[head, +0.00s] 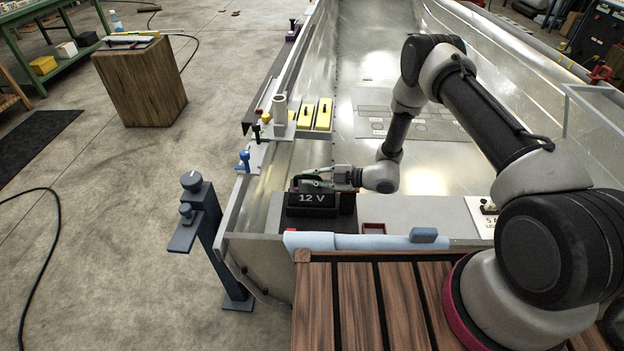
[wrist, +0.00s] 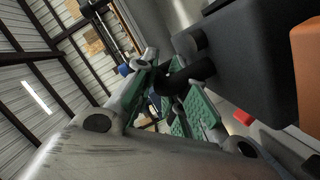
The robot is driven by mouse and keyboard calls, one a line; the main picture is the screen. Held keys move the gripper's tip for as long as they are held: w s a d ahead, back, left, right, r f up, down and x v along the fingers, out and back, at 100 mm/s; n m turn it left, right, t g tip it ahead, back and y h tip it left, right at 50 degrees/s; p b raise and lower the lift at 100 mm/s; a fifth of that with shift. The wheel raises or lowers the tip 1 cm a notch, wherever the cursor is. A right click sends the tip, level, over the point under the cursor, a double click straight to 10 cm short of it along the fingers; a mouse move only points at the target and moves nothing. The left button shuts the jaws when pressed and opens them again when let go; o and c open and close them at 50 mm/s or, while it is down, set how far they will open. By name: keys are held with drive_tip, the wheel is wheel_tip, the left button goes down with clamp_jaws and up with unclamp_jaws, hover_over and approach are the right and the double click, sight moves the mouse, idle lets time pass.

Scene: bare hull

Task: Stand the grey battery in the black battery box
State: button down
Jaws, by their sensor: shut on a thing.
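The dark grey battery (head: 320,199), marked 12 V, is upright at the near end of the hull in the head view. My gripper (head: 318,180) lies level across its top, with its teal fingers shut on the battery's black handle. In the wrist view the green finger pads (wrist: 178,105) close around the dark handle, beside the battery's dark body (wrist: 250,65). The black battery box (head: 318,224) shows as a dark form directly below the battery. I cannot tell whether the battery is seated inside it or just above it.
A dark red tray (head: 374,228) is right of the box. A pale blue tube (head: 350,241) lies along the front, before a slatted wooden deck (head: 360,300). Yellow blocks (head: 314,115) sit on a ledge farther back. The hull floor (head: 430,170) beyond is mostly clear.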

drive_tip(key=shift+w+r, duration=0.1)
drive_tip(key=shift+r, duration=1.9)
drive_tip(key=shift+f, duration=2.35)
idle(1.1)
drive_tip(key=c, duration=1.4)
unclamp_jaws()
drive_tip(key=shift+o, duration=0.2)
drive_tip(key=shift+s+f, duration=0.2)
drive_tip(key=v, duration=0.7)
drive_tip(key=shift+d+r, duration=0.2)
drive_tip(key=shift+d, duration=0.05)
drive_tip(key=shift+w, duration=0.1)
